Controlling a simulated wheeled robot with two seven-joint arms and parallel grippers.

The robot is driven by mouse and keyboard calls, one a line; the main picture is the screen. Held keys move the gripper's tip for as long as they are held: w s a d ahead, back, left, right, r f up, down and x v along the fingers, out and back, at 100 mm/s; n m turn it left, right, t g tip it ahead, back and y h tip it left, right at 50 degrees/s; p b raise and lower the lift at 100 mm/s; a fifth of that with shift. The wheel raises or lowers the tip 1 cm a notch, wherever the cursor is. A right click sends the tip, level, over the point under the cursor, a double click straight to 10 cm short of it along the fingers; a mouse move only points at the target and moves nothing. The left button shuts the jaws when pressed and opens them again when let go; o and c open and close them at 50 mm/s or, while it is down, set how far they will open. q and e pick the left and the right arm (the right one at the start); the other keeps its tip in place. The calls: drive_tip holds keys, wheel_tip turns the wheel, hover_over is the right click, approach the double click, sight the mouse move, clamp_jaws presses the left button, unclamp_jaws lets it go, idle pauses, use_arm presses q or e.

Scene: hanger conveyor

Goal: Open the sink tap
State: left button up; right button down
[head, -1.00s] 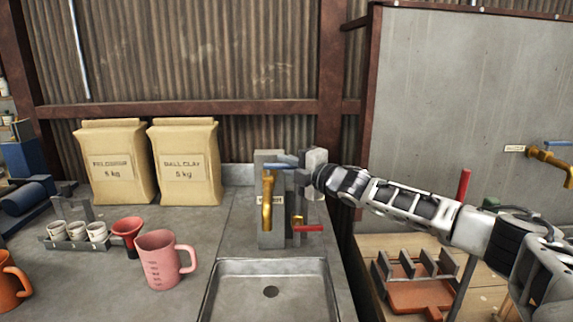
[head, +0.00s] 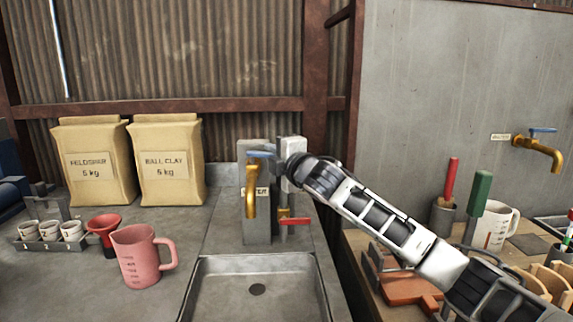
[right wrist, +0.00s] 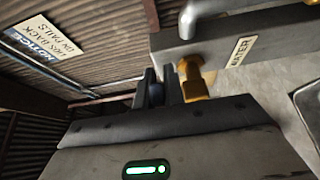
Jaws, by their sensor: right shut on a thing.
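The sink tap (head: 251,192) is a brass spout on a grey upright block behind the sink, with a "WATER" label. Its blue lever (head: 259,154) sits on top and points right into my right gripper (head: 280,160). The right gripper is shut on the lever, and its body hides the lever's far end. No water shows at the spout. My left gripper is not in view.
The metal sink (head: 200,275) lies empty below the tap. A red-handled valve (head: 295,221) is just below my right gripper. A pink jug (head: 141,257) and red funnel (head: 103,228) stand left. Another blue-levered tap (head: 540,148) is on the right wall.

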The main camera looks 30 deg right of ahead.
drive_tip(key=shift+s+a+f+m+h, duration=0.15)
drive_tip(key=shift+a+m+h, duration=0.15)
drive_tip(key=shift+m+h, duration=0.35)
drive_tip(key=shift+s+a+r+m+g+h, duration=0.1)
drive_tip(key=shift+s+m+g+h, duration=0.1)
drive_tip(key=shift+m+h, duration=0.5)
drive_tip(key=shift+s+a+r+m+g+h, duration=0.15)
drive_tip(key=shift+m+g+h, duration=0.1)
drive_tip(key=shift+h, duration=0.75)
drive_tip(key=shift+s+a+f+m+g+h, duration=0.15)
drive_tip(key=shift+m+h, duration=0.35)
drive_tip(key=shift+h, duration=0.35)
drive_tip(key=shift+d+r, duration=0.1)
drive_tip(key=c, duration=1.5)
unclamp_jaws()
drive_tip(key=b+v, duration=0.2)
drive_tip(key=v, duration=1.4)
drive_tip(key=shift+w, duration=0.1)
